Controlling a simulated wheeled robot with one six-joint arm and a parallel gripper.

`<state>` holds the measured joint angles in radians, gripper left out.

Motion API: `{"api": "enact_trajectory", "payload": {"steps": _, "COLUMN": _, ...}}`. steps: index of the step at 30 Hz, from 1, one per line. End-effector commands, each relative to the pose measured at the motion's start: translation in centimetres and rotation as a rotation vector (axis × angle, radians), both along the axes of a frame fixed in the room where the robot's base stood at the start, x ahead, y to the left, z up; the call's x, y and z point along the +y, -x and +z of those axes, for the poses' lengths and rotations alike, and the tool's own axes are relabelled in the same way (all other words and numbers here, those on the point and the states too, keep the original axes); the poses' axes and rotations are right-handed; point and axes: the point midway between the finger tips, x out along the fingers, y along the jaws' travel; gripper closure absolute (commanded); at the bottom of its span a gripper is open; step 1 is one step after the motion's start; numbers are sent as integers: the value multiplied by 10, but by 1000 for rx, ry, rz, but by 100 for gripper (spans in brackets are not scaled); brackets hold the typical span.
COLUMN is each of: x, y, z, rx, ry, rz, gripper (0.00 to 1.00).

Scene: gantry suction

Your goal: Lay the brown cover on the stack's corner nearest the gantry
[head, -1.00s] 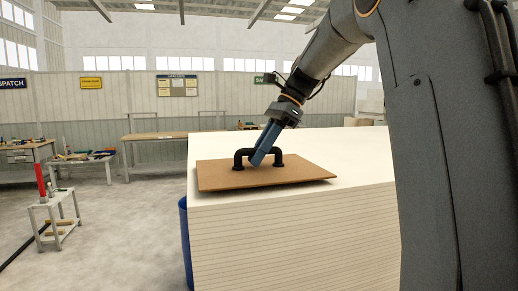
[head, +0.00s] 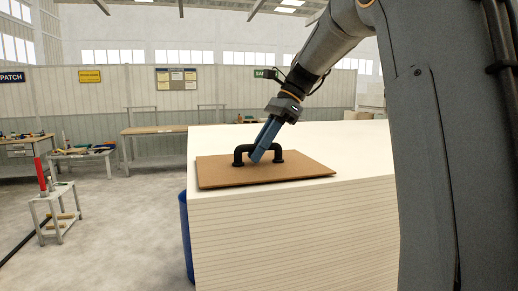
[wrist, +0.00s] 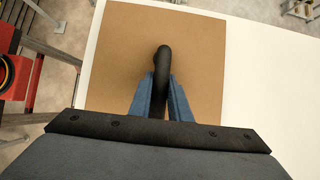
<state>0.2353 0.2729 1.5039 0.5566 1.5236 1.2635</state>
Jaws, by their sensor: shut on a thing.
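The brown cover (head: 262,174) is a flat square board with a black arched handle (head: 239,157). It lies level at the near left corner of the tall white sheet stack (head: 300,235), on or very close to the top. A thin dark shadow shows along its front edge. My gripper (head: 257,156) is shut on the handle, its blue fingers tilted. In the wrist view the fingers (wrist: 162,98) stand either side of the handle (wrist: 163,60). There the cover (wrist: 205,60) sits inside the stack's edge, with a narrow white strip (wrist: 92,60) left of it.
Red machinery (wrist: 22,65) with rails stands left of the stack in the wrist view; I cannot tell if it is the gantry. A blue drum (head: 185,235) stands beside the stack. A small white trolley (head: 52,212) is at left. The stack's top behind is bare.

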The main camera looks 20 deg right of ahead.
Motion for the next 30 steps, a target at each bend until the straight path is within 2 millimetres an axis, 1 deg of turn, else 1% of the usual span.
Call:
{"api": "enact_trajectory", "payload": {"steps": 14, "x": 0, "y": 0, "z": -6, "rx": -1, "ry": 0, "rz": 0, "gripper": 100}}
{"api": "enact_trajectory", "payload": {"steps": 15, "x": 0, "y": 0, "z": -6, "rx": -1, "ry": 0, "rz": 0, "gripper": 81}}
{"api": "enact_trajectory", "payload": {"steps": 17, "x": 0, "y": 0, "z": -6, "rx": -2, "ry": 0, "rz": 0, "gripper": 71}}
{"api": "enact_trajectory", "payload": {"steps": 18, "x": 0, "y": 0, "z": -6, "rx": -1, "ry": 0, "rz": 0, "gripper": 65}}
{"api": "enact_trajectory", "payload": {"steps": 19, "x": 0, "y": 0, "z": -6, "rx": -1, "ry": 0, "rz": 0, "gripper": 61}}
{"api": "enact_trajectory", "payload": {"steps": 26, "x": 0, "y": 0, "z": -7, "rx": 0, "ry": 0, "rz": 0, "gripper": 61}}
{"api": "enact_trajectory", "payload": {"steps": 30, "x": -3, "y": -1, "z": -2, "rx": -1, "ry": 0, "rz": -1, "gripper": 61}}
